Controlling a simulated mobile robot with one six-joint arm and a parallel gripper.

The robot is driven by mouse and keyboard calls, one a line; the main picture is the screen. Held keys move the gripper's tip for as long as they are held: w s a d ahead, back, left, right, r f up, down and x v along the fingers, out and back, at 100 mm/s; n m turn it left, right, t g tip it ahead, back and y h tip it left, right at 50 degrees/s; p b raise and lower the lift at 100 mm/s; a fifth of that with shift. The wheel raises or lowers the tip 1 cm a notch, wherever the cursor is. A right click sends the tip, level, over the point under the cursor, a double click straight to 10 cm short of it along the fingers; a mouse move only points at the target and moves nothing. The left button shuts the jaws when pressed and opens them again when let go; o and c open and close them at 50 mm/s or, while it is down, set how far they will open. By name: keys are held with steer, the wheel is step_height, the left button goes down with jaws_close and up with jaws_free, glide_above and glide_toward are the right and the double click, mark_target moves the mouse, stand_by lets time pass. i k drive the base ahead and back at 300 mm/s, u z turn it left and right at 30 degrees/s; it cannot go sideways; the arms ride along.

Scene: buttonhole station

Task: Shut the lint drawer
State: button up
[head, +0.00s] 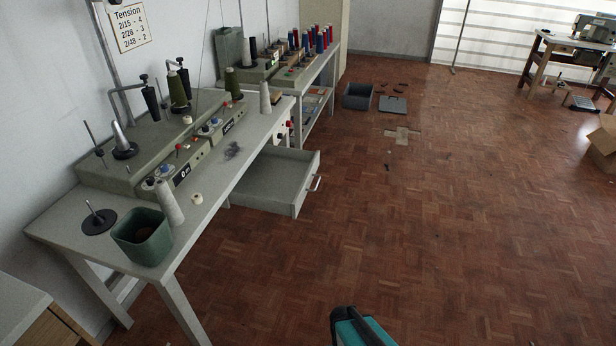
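The lint drawer (297,199) is a grey-green open-topped box under the long work table (60,228). It is pulled out toward the right, over the wooden floor, and its inside shows. A pale bar handle (315,183) is on its front panel. The drawer's inner end is hidden under the tabletop. The part of the inside that shows looks empty. My gripper is not in view; only a teal and black part, probably of my own arm, shows at the bottom edge.
A green bin (142,238) and several thread cones stand on the table. A grey crate (357,96) and a flat lid (393,104) lie on the floor farther back. The floor right of the drawer is clear.

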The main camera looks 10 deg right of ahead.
mark_target(278, 180)
steer(key=u, duration=0.05)
steer(key=i, duration=0.65)
steer(key=u, duration=0.6)
steer(key=k, duration=0.3)
steer(key=u, duration=0.45)
